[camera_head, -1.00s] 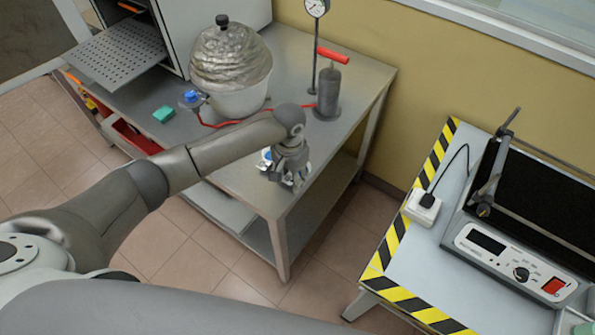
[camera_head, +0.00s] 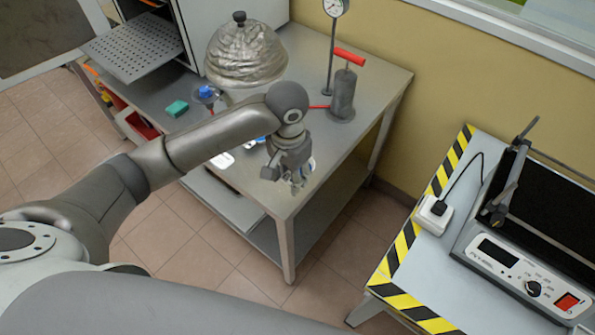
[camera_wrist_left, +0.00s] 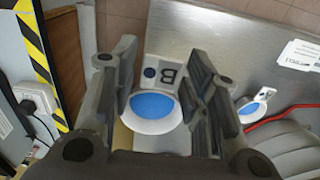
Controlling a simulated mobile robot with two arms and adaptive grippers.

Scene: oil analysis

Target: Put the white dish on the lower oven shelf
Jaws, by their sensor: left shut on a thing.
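My left gripper (camera_head: 285,176) is over the front right corner of the metal table. In the left wrist view its fingers (camera_wrist_left: 165,100) are shut on a round white dish (camera_wrist_left: 178,126) with a blue centre and a tab marked B. In the head view the fingers mostly hide this dish. A second white dish with a blue centre (camera_wrist_left: 251,107) lies on the table to the right in the wrist view. The oven (camera_head: 232,22) stands at the back left, with a perforated metal shelf (camera_head: 130,47) sticking out. Its inside is mostly hidden. My right gripper is not in view.
A foil-covered dome (camera_head: 245,55) and a red-handled cylinder (camera_head: 342,92) stand on the metal table (camera_head: 374,82). A white label (camera_head: 222,160) and a green block (camera_head: 177,108) lie nearer its front. A bench with striped edges (camera_head: 408,232) is at right.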

